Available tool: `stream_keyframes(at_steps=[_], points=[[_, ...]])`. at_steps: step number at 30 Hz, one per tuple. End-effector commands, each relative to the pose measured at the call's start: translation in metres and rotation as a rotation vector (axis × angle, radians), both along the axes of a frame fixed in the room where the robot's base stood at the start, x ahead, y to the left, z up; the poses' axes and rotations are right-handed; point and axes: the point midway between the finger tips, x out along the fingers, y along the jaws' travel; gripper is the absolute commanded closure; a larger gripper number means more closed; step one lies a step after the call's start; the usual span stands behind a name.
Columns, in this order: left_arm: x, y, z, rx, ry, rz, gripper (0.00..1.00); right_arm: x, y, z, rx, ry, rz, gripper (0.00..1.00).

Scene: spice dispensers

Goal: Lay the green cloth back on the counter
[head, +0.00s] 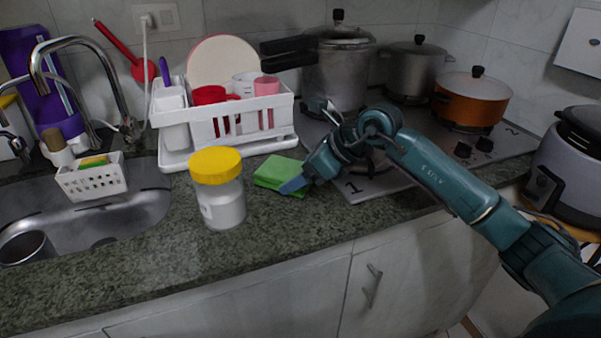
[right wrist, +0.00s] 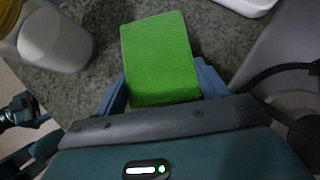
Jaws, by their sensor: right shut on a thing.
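The green cloth (head: 276,172) is a folded rectangular pad at the counter (head: 275,235), just right of the yellow-lidded jar. My right gripper (head: 294,185) is shut on its near right end. In the right wrist view the cloth (right wrist: 160,55) sticks out flat from between the two blue fingers (right wrist: 162,88), with counter behind it. I cannot tell whether its underside touches the counter.
The jar (head: 218,200) stands close to the left of the cloth. A white dish rack (head: 235,125) is behind, and the stove (head: 385,180) with pots is to the right. The sink (head: 145,205) is at left. Bare counter lies in front of the cloth.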

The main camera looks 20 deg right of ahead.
Motion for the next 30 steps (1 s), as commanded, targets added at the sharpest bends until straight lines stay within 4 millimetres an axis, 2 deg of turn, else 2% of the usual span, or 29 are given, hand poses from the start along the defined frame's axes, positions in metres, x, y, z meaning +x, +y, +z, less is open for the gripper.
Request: stream_keyframes(at_steps=[10, 11, 19, 28, 30], points=[[0.0018, 0.0008, -0.001, 0.001, -0.008, 0.002, 0.06, 0.0003, 0.0, -0.0055, 0.001, -0.002, 0.0, 0.48], [0.0018, 0.0011, 0.0, 0.002, -0.012, 0.003, 0.06, 0.0003, -0.0001, -0.0056, 0.0, -0.002, 0.0, 0.27], [0.0027, 0.0017, 0.0033, 0.002, -0.017, 0.004, 0.06, 0.0003, -0.0001, -0.0043, 0.0, -0.001, -0.001, 0.06], [0.0023, 0.0014, 0.0069, 0.0, -0.013, 0.004, 0.06, 0.0003, -0.0002, 0.0011, 0.001, -0.002, -0.001, 0.06], [0.0021, 0.0012, 0.0024, 0.001, -0.009, 0.003, 0.06, -0.0031, -0.0058, 0.0044, -0.002, -0.004, -0.003, 0.06]])
